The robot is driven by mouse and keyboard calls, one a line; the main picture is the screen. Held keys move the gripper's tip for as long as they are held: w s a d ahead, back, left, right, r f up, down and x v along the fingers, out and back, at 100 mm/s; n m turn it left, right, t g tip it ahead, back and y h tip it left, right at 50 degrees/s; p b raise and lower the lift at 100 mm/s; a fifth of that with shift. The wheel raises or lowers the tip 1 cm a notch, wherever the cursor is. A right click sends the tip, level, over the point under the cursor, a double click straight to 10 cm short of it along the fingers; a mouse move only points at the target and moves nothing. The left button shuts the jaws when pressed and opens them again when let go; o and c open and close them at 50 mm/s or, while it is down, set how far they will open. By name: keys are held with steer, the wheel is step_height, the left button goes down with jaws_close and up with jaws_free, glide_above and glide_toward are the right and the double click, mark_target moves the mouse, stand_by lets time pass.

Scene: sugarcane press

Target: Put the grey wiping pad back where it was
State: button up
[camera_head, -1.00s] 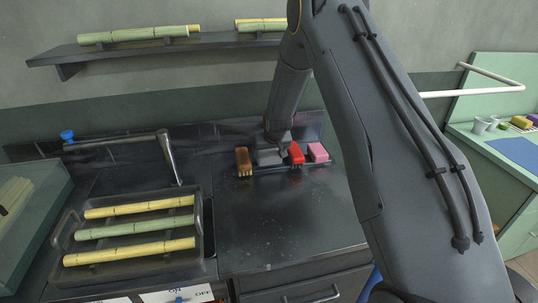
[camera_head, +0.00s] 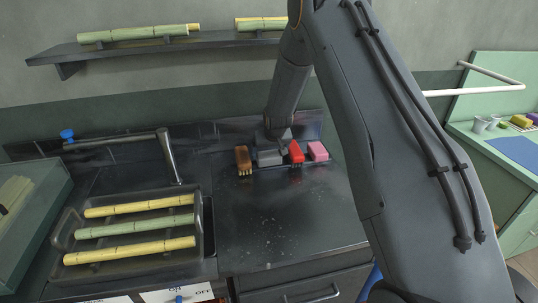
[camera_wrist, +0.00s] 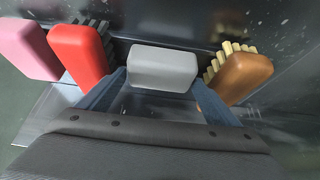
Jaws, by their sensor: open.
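The grey wiping pad (camera_wrist: 163,68) stands in a holder at the back of the dark counter, between a brown brush and a red brush. It also shows in the head view (camera_head: 269,157), partly hidden by my wrist. My gripper (camera_wrist: 160,88) is open, with one blue-grey finger on each side of the pad in the wrist view. I cannot tell whether the fingers touch it. In the head view, my gripper (camera_head: 272,142) is at the row of cleaning things, just above and behind the pad.
The brown brush (camera_wrist: 243,78) and red brush (camera_wrist: 77,53) stand close beside the fingers, and a pink pad (camera_head: 318,151) is beyond the red one. A tray (camera_head: 208,225) with sugarcane pieces lies left. The counter front (camera_head: 285,220) is clear.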

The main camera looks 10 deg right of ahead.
steer(key=b+v, duration=0.3)
steer(key=v, duration=0.8)
steer(key=s+r+g, duration=0.3)
steer(key=s+g, duration=0.1)
steer(key=s, duration=3.1)
steer(key=shift+s+g, duration=0.2)
steer(key=shift+g, duration=0.1)
steer(key=shift+r, duration=0.1)
